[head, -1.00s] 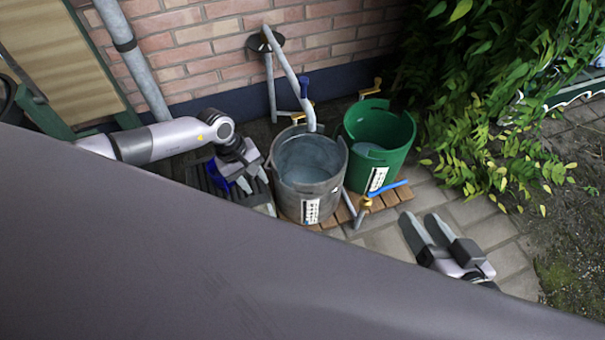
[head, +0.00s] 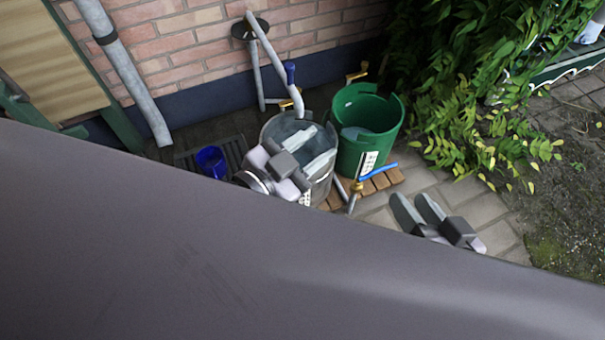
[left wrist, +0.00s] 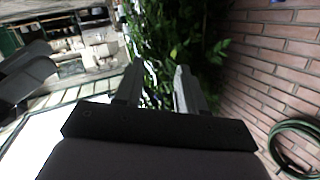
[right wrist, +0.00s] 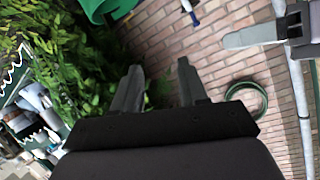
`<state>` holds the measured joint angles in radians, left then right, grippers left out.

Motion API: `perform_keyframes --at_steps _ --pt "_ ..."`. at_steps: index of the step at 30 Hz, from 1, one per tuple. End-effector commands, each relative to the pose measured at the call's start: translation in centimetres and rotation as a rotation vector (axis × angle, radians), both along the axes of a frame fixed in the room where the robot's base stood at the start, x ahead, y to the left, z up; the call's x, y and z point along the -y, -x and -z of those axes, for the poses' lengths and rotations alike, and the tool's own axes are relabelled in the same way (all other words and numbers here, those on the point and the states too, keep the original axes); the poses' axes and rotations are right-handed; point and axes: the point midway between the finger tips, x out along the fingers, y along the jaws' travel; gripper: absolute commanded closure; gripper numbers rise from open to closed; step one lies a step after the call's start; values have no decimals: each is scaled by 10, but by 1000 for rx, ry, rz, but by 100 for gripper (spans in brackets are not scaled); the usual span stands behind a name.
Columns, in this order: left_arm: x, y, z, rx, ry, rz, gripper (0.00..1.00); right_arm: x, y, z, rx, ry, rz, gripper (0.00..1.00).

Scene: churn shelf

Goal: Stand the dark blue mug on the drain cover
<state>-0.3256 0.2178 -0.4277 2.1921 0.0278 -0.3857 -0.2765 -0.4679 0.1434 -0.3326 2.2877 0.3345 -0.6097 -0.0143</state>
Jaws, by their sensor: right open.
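The dark blue mug (head: 211,161) stands on the slatted dark drain cover (head: 237,151), close to the wall, and looks upright with its opening facing up. My own body's edge comes close to its lower side, and its handle cannot be made out. My left gripper (head: 322,149) is open and empty, to the right of the mug and apart from it, in front of the grey bucket in the picture. The left wrist view shows nothing between its fingers (left wrist: 157,82). My right gripper (head: 413,200) is open and empty over the paving at the right.
The grey metal bucket (head: 272,128) and a green bucket (head: 350,150) stand on wooden slats (head: 383,181). A pump pipe (head: 272,62) comes down over the grey bucket. A brass tap (head: 356,188) with a blue lever is in front. A downpipe (head: 125,75) runs along the brick wall.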

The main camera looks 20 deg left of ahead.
Motion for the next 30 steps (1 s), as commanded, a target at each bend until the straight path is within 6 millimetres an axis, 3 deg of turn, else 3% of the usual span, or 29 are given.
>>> perform_keyframes --at_steps 3,9,20,30 --pt "-4 22 17 -267 258 -45 60 0 0 0 0 0 0 57" --pt "-3 41 26 -471 455 -72 60 0 0 0 0 0 0 57" --pt "-3 42 24 -485 465 -74 60 2 1 0 -8 7 2 57" --pt "-24 43 -17 -499 403 -155 60 22 2 -42 -37 80 59 57"
